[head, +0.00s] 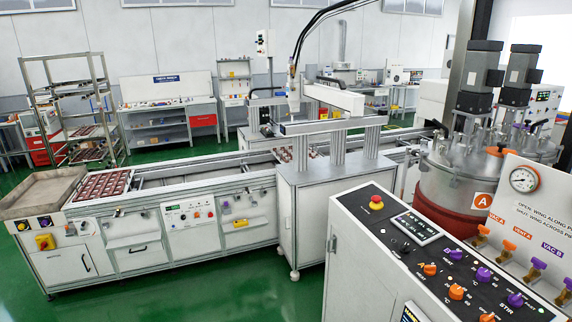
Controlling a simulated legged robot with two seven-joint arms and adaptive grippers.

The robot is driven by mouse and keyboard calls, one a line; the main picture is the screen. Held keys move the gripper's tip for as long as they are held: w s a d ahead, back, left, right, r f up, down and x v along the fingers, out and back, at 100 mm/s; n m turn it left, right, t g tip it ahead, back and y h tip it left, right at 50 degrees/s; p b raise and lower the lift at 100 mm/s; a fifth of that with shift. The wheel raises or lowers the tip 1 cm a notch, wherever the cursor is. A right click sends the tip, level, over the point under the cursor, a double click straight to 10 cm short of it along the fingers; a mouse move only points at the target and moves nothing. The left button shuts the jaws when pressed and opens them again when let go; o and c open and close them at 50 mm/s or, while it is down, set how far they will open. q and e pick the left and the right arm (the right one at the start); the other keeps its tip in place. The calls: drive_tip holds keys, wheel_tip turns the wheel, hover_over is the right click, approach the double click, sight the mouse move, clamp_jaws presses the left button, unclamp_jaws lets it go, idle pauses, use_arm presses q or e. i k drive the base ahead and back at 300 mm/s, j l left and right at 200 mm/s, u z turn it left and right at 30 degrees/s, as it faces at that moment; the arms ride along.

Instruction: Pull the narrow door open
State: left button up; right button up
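Neither of my grippers shows in the head view. A narrow upright door panel (347,281) is on the left end of the white control cabinet at the lower right, with a small grip (333,243) near its upper left edge; it looks shut. A wider door (62,268) with a black bar handle (86,263) is on the conveyor's left end and also looks shut. I cannot tell for sure which one is the task's narrow door.
The conveyor line (205,182) runs across the middle, with a tray of brown parts (103,187) at its left. A metal vessel (452,180) stands at the right behind the control panel (432,262). Green floor (215,290) is clear in front of the conveyor.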

sight(284, 191)
drive_tip(key=i+j+u, duration=0.35)
drive_tip(key=i, duration=0.7)
drive_tip(key=i+l+u, duration=0.15)
drive_tip(key=i+u, duration=0.25)
drive_tip(key=i, duration=0.6)
